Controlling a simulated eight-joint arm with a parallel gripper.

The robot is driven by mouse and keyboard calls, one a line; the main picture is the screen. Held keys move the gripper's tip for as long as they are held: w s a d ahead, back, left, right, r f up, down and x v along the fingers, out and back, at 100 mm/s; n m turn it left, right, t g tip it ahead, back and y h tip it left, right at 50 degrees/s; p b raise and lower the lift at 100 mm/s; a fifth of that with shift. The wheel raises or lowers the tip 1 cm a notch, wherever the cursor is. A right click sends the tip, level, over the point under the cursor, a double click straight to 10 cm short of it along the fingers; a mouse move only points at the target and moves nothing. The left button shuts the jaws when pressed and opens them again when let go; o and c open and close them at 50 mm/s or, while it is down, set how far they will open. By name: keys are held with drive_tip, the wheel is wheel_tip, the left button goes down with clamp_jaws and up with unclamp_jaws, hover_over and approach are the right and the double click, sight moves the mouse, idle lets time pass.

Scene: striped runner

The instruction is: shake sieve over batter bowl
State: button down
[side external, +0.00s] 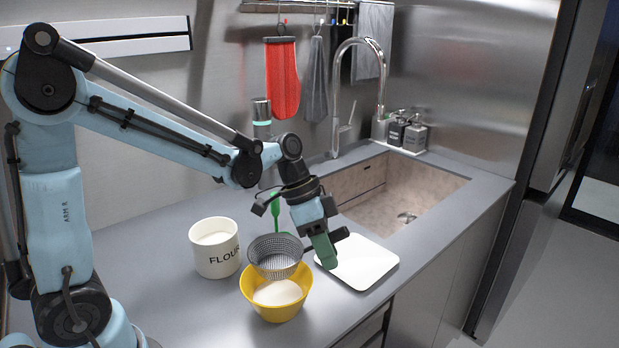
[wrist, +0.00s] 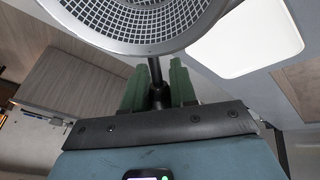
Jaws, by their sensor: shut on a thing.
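The sieve (side external: 274,258) is a grey metal mesh basket. In the side view it hangs over the back part of the yellow batter bowl (side external: 275,312), hiding part of its far rim. The gap between them is hard to judge. Pale batter (side external: 278,293) shows inside the bowl. My gripper (side external: 325,248) is to the right of the sieve with green fingers pointing down. In the wrist view, the fingers (wrist: 157,88) are shut on the sieve's dark handle (wrist: 155,72), and the mesh (wrist: 150,20) fills the top. No flour shows clearly in the mesh.
A white flour canister (side external: 213,262) stands left of the bowl. A white board (side external: 365,264) lies to the right, under my gripper. A green utensil (side external: 275,212) stands behind the sieve. The sink (side external: 400,190) and tall faucet (side external: 334,105) are at the back right.

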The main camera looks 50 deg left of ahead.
sight(331, 239)
drive_tip(key=shift+r, duration=2.3)
